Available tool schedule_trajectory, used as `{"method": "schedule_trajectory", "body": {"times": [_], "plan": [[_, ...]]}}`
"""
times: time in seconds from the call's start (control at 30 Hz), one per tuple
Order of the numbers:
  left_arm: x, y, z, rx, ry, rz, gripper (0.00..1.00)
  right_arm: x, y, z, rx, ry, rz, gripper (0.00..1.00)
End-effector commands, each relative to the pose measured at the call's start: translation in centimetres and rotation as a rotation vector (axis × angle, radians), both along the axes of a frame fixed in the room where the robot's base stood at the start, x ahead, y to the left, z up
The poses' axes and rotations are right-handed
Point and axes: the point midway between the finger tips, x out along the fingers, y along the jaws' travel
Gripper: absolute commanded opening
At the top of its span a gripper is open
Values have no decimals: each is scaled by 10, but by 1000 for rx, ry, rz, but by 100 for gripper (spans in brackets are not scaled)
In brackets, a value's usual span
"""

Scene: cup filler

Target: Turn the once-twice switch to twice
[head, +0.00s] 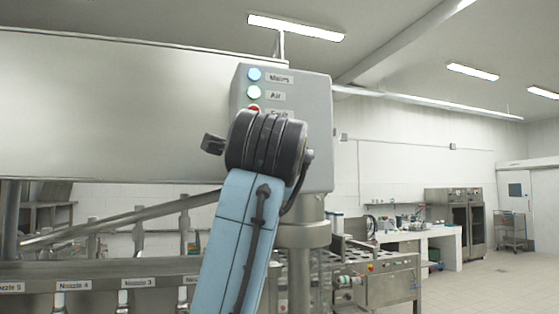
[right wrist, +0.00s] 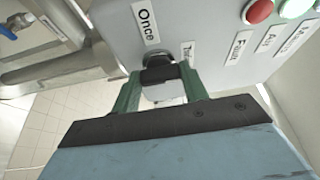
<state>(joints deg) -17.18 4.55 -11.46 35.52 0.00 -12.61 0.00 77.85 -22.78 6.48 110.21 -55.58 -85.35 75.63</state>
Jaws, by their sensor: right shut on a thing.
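The once-twice switch (right wrist: 158,73) is a dark knob on the grey control box in the right wrist view. The green fingers of my right gripper (right wrist: 162,84) are on either side of it, and the gripper is shut on it. The label "Once" (right wrist: 146,22) is beside the knob. A second label (right wrist: 189,53), starting with "T", is partly hidden by a finger. I cannot tell which label the knob points to. In the head view my right arm covers the switch on the control box (head: 318,120). My left gripper is not in view.
Mains (head: 254,74), Air (head: 254,92) and red Fault (head: 254,108) lights are on the box near my arm. A rail with labelled nozzles (head: 75,285) runs at lower left. A tiled floor (head: 500,280) is open at right.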

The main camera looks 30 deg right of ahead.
Motion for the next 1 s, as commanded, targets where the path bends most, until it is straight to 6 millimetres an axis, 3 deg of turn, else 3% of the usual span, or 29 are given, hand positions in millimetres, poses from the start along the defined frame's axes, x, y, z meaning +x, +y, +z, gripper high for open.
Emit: {"method": "schedule_trajectory", "body": {"times": [0.57,0.6,0.73,1.0], "plan": [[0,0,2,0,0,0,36,0,-1,-1,37,-7,-2,21],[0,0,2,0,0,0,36,0,-1,-1,37,-7,-2,46],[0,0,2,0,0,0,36,0,-1,-1,35,-8,-2,63],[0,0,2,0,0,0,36,0,0,0,32,-9,-1,65]]}}
